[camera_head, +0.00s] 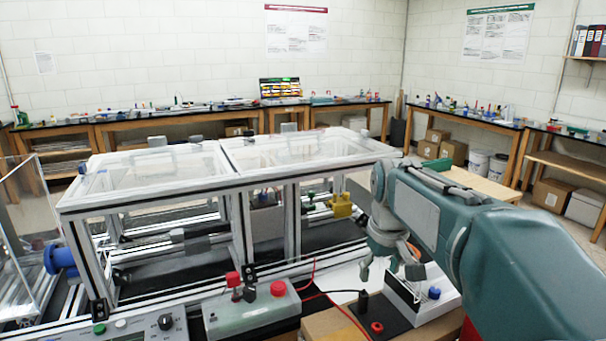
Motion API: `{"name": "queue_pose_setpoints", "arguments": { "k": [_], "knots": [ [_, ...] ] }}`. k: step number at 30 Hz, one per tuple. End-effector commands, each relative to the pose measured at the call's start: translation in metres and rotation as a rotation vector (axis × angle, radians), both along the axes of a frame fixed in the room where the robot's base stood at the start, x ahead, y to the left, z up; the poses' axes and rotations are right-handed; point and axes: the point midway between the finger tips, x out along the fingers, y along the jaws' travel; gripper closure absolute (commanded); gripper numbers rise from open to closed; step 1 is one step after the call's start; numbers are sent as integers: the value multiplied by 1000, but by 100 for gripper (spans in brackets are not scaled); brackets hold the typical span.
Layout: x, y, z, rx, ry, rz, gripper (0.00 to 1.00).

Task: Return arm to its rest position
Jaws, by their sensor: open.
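My teal and grey arm enters from the right edge and reaches toward the middle right. My gripper (393,273) hangs below its end, pointing down, with its fingers apart and nothing visible between them. It is close above a white box with a blue knob (434,293); I cannot tell whether they touch. The extrusion frame (232,215), with clear top panels, stands to the left of my arm.
A grey-green box with a red button (278,289) and a control panel with a dial (166,322) stand in front. A black plate with a red ring (377,327) lies near the gripper, with red cables beside it. Benches (200,116) line the walls. Open air lies above the frame.

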Motion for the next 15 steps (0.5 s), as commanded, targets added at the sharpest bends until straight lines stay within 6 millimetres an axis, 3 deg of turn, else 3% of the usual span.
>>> {"name": "queue_pose_setpoints", "arguments": {
  "k": [7,15],
  "knots": [
    [-70,0,8,16,-103,-77,26],
    [-143,0,-5,42,-213,-161,26]
  ]
}}
